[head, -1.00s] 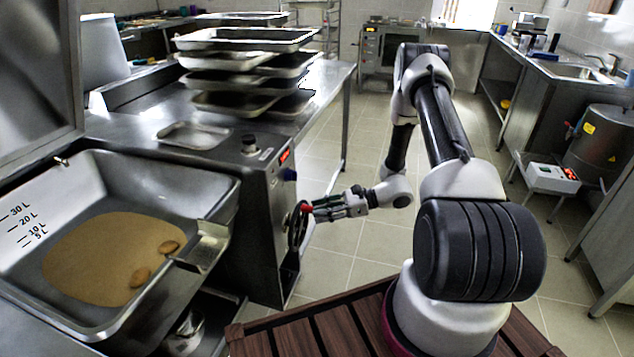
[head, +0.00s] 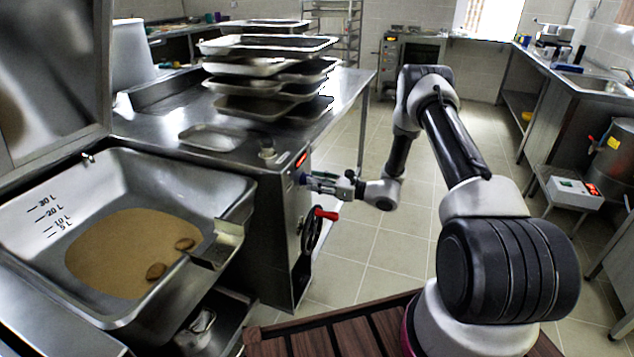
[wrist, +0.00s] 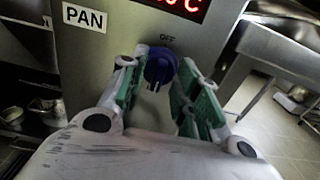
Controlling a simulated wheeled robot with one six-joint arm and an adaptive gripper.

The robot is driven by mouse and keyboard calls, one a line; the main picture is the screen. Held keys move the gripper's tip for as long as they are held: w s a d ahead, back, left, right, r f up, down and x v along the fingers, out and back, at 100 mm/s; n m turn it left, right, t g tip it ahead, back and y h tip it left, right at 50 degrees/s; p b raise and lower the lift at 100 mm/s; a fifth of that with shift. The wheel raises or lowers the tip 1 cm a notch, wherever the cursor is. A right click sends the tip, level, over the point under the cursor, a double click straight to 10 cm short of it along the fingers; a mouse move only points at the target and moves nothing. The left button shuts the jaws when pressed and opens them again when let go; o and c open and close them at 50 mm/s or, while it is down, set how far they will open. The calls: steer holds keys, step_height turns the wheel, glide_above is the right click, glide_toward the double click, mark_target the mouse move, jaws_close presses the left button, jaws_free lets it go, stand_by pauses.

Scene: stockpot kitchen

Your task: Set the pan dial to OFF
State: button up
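The blue pan dial (wrist: 161,66) is on the steel front panel, below the printed word OFF and beside the PAN label (wrist: 84,17). A small pale mark shows at the dial's lower edge, away from OFF. My gripper (wrist: 160,74) has its green-padded fingers on the two sides of the dial, close to it. The fingers look spread, and I cannot tell whether they touch the dial. In the head view my gripper (head: 312,181) reaches the panel from the right and mostly hides the dial.
A handwheel with a red handle (head: 326,214) sits just below my gripper. A red lit display (wrist: 184,7) is above the dial. The tilting pan (head: 130,317) holds brown liquid at left. Stacked trays (head: 268,45) stand on the counter.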

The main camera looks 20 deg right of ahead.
jaws_close()
